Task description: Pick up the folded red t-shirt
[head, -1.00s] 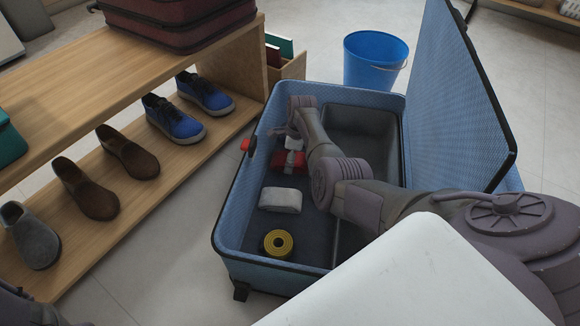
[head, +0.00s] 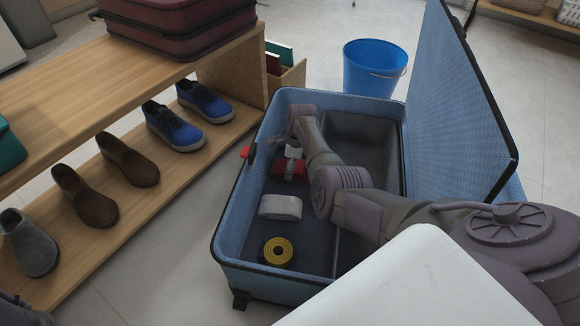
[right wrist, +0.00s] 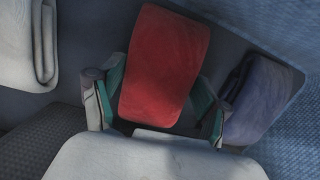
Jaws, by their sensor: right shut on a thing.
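The folded red t-shirt (head: 289,170) is in the left compartment of the open blue suitcase (head: 232,225). In the right wrist view the red t-shirt (right wrist: 165,60) lies between the teal-padded fingers of my right gripper (right wrist: 156,103). My right gripper is shut on it, one finger at each side. In the head view my right arm reaches in from the right, and the gripper (head: 291,160) is small and partly hidden. I cannot tell whether the t-shirt is clear of the suitcase floor. My left gripper is not in view.
A white folded cloth (head: 280,207) and a rolled yellow-and-dark item (head: 278,250) lie nearer in the same compartment. A purple folded cloth (right wrist: 262,100) is beside the right finger. The raised lid (head: 460,110) stands at right. A shoe bench (head: 150,75) is left; a blue bucket (head: 374,70) is behind.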

